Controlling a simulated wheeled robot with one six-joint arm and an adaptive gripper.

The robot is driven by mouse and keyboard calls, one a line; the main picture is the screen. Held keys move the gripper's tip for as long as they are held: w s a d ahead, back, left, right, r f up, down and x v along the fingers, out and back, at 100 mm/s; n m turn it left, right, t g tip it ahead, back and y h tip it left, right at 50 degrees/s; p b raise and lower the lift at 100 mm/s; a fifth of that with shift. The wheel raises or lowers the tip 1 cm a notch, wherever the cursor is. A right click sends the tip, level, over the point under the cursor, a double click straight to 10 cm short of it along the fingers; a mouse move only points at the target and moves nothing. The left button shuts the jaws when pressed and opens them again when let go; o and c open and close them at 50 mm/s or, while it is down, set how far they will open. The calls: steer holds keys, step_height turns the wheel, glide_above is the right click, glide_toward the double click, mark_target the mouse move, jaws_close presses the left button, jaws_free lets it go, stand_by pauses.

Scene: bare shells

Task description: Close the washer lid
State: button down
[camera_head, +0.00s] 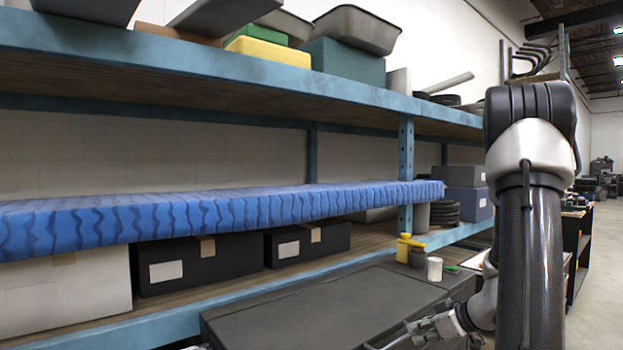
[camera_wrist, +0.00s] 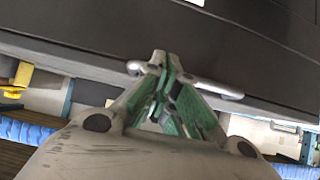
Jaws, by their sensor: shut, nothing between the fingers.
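A dark grey, flat-topped body (camera_head: 320,308), which looks like the washer, stands low in front of the shelving in the head view. In the wrist view a dark panel (camera_wrist: 230,45) fills the top, with a pale bar handle (camera_wrist: 208,84) along its edge. I cannot tell from these frames how far the lid is open. My gripper (camera_wrist: 165,62) is shut and empty, its green-padded fingertips overlapping the handle in the picture; whether they touch it is unclear. In the head view my gripper (camera_head: 418,332) is low at the bottom edge, partly cut off, beside the dark body.
A yellow bottle (camera_head: 403,247) and a white cup (camera_head: 434,268) stand behind the dark body. Floor (camera_head: 600,290) is clear at the far right.

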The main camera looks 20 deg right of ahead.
steer(key=shift+f, duration=0.4)
steer(key=v, duration=1.2)
